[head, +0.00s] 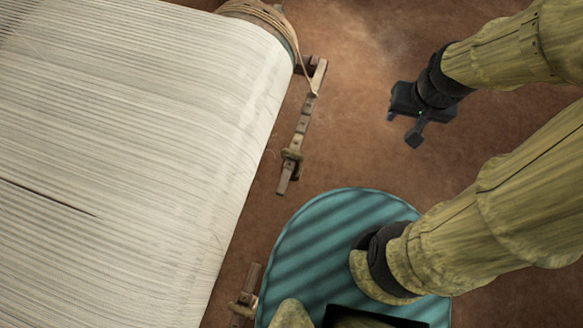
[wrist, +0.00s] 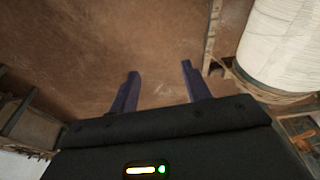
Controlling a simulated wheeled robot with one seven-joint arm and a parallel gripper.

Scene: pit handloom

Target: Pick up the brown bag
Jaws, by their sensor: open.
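No brown bag can be made out in either view. My gripper (head: 404,126) is at the upper right of the head view, dark and seen from above, over bare brown floor. In the wrist view, its two dark purple fingers (wrist: 160,78) stand well apart. Nothing is between them except the reddish-brown floor beyond.
The loom's wide roll of pale threads (head: 130,130) fills the left of the head view and also shows at the wrist view's upper right (wrist: 288,45). A wooden bar (head: 300,135) stands at its end. A wooden structure (wrist: 28,130) is at the wrist view's left. The brown floor (head: 350,140) between loom and gripper is clear.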

